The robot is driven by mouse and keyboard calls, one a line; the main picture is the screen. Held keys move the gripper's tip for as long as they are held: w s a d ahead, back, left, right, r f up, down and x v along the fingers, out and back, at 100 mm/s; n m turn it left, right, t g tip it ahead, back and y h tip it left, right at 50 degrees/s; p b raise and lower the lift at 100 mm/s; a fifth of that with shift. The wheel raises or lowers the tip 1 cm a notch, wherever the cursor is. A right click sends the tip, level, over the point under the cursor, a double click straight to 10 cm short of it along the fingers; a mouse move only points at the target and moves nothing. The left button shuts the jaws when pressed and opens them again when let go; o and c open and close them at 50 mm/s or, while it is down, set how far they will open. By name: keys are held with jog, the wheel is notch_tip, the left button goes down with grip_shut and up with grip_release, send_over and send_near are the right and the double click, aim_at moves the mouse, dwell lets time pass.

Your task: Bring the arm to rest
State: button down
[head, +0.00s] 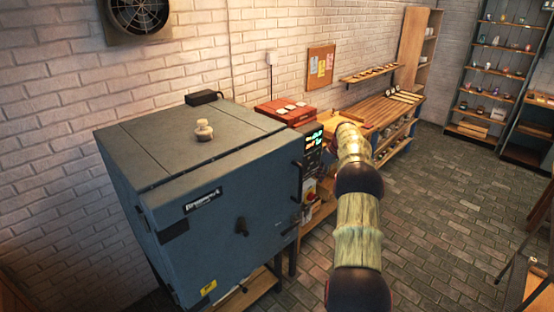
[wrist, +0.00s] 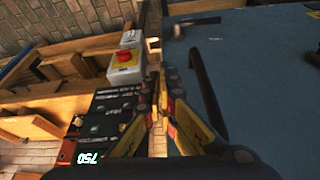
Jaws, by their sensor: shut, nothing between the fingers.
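My arm (head: 358,225) reaches forward from the bottom of the head view, right of the blue kiln, and its far end hides my gripper there. In the wrist view my gripper (wrist: 160,85) is shut and empty, its fingertips together. It points along the kiln front (wrist: 265,75), with the control panel (wrist: 108,115) at its left. I cannot tell the exact gap between the fingers and the kiln.
The blue kiln (head: 220,215) stands at left, its door looking shut. A red switch (wrist: 125,57) and a door handle (wrist: 205,85) flank my fingers. A wooden bench (head: 385,112) and shelves (head: 490,70) lie beyond. The brick floor (head: 440,200) at right is clear.

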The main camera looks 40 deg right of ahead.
jog(key=s+a+f+m+g, duration=0.2)
jog(key=s+a+f+m, duration=0.3)
jog(key=s+a+f, duration=0.1)
jog(key=s+a+r+b, duration=0.1)
jog(key=s+a+r, duration=0.2)
jog(key=a, duration=0.7)
jog(key=s+a+r+b, duration=0.2)
jog(key=s+a+r, duration=0.1)
jog(key=a, duration=0.6)
jog(key=s+a+r+b, duration=0.1)
jog(key=s+a+r, duration=0.3)
jog(key=a, duration=0.6)
jog(key=s+a+r+n+t+b, duration=0.1)
jog(key=s+a+n+b, duration=0.1)
jog(key=s+a, duration=0.7)
jog(key=s+a+r+n+t+b, duration=0.1)
jog(key=s+a+b, duration=0.4)
jog(key=a, duration=1.2)
jog(key=shift+s+r+n+t, duration=0.25)
jog(key=shift+s+n+t, duration=0.65)
jog(key=shift+s, duration=1.05)
